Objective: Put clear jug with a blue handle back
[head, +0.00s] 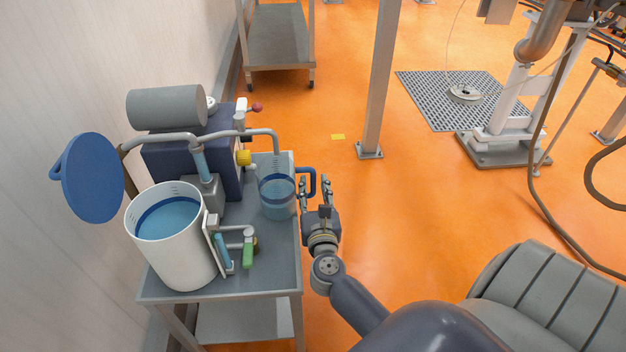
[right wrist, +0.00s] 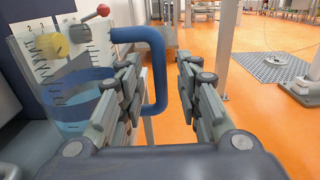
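The clear jug (head: 277,198) with a blue handle (head: 312,181) stands upright on the grey cart top, near its right edge, below the end of a curved pipe. It holds bluish liquid. In the right wrist view the jug (right wrist: 62,85) fills the left side, and its handle (right wrist: 157,72) shows in the gap between my fingers. My right gripper (head: 316,182) is open beside the handle, its fingers apart. In the right wrist view the left finger of the gripper (right wrist: 160,80) covers part of the jug; I cannot tell whether it touches. My left gripper is not in view.
The cart (head: 270,270) also bears a white bucket (head: 180,255) of blue liquid and a blue pump unit (head: 175,160) with a curved pipe (head: 262,132). A blue lid (head: 92,178) stands out at the left.

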